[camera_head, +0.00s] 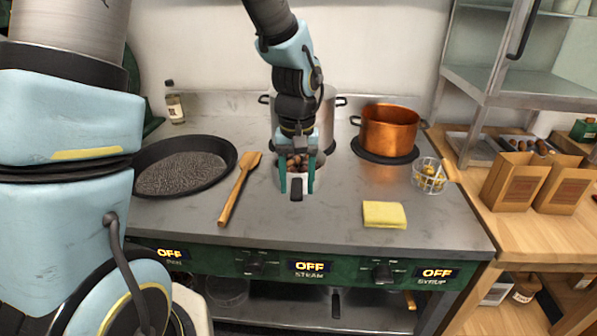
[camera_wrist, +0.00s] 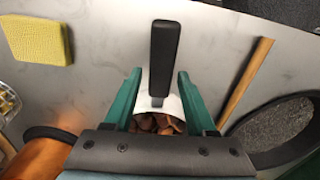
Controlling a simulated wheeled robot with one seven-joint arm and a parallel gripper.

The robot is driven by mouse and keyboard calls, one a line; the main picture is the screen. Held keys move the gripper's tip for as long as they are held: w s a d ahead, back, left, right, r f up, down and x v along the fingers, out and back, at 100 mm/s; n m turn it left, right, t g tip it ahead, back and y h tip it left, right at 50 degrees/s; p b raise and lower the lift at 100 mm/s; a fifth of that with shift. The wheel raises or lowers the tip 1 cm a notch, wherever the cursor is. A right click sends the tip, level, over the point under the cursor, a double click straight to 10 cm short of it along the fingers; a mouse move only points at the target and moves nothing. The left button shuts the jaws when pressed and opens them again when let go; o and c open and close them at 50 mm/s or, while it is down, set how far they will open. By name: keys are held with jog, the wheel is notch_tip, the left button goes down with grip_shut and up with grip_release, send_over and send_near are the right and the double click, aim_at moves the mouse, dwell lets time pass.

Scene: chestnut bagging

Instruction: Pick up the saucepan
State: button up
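The saucepan (camera_head: 297,180) is small and pale, with a black handle pointing to the front of the stove, and holds brown chestnuts. It also shows in the wrist view (camera_wrist: 172,107), its black handle (camera_wrist: 164,55) between my fingers. My gripper (camera_head: 297,188) reaches down over the saucepan from behind. Its two green fingers are apart, one on each side of the handle; it also shows in the wrist view (camera_wrist: 158,75). The fingers do not look closed on the handle. Part of the saucepan is hidden by my gripper.
A wooden spatula (camera_head: 239,188) and a dark pan (camera_head: 226,152) lie left. A steel pot (camera_head: 325,108) stands behind my gripper. Paper bags (camera_head: 515,181) stand on the wooden counter.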

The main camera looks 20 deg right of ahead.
grip_shut()
jog(key=shift+w+r, duration=0.1)
jog(key=shift+r, duration=0.05)
dwell(0.5)
